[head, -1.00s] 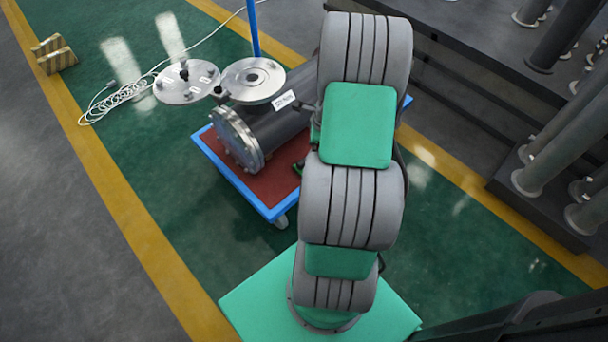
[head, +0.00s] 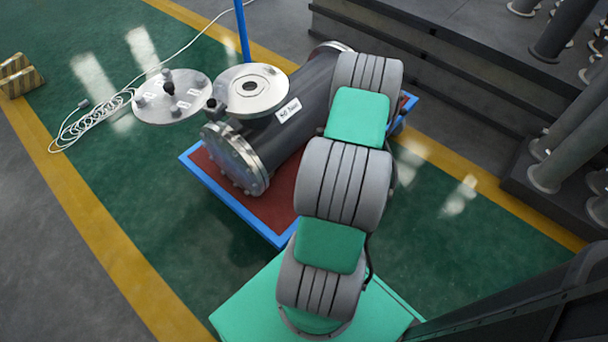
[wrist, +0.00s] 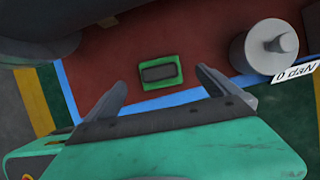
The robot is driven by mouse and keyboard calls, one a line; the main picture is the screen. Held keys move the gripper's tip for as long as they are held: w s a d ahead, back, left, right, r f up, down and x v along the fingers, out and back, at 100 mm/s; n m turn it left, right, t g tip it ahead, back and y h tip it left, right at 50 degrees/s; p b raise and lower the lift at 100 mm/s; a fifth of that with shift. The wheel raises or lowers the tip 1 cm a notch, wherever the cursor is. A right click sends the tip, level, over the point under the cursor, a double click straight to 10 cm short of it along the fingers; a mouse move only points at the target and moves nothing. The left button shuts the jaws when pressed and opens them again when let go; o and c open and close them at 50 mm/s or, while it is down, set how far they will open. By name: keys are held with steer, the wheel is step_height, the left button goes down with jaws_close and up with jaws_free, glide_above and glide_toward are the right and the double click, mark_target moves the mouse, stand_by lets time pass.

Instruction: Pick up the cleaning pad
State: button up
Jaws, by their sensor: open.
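The cleaning pad (wrist: 160,72) is a small green block with a dark grey top. In the wrist view it lies on the red deck of the blue-edged cart, near the blue edge. My gripper (wrist: 158,84) is open and empty, with one finger to the left of the pad and one to the right in the picture. The fingertips appear short of the pad, and I cannot tell the height between them. In the head view my arm hides the gripper and the pad.
A dark flanged shell (head: 310,95) lies on the blue-edged cart (head: 232,208). A round flange cover (head: 170,97) sits left of it. A silver cylinder with a knob (wrist: 268,48) stands right of the pad. White cable (head: 98,118) lies on the green floor. Grey steps are at upper right.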

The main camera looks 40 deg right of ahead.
steer(key=b+x, duration=0.1)
steer(key=x, duration=0.1)
steer(key=b+x, duration=0.1)
steer(key=x, duration=0.2)
steer(key=b+x, duration=0.1)
steer(key=x, duration=0.1)
steer(key=shift+s+a+f, duration=0.1)
steer(key=shift+s+f, duration=0.15)
steer(key=shift+f, duration=0.2)
steer(key=shift+r, duration=0.1)
steer(key=shift+c, duration=0.4)
steer(key=c, duration=1.4)
steer(key=shift+w+r, duration=0.1)
steer(key=shift+r, duration=0.5)
steer(key=s+r+p, duration=0.2)
steer(key=s+r, duration=0.2)
steer(key=s+r+p, duration=0.2)
steer(key=s+r, duration=0.2)
steer(key=s, duration=0.1)
steer(key=s+d+r+p, duration=0.1)
steer(key=s+r+p, duration=0.1)
steer(key=s, duration=0.3)
steer(key=shift+r+p, duration=0.3)
steer(key=shift+r, duration=0.6)
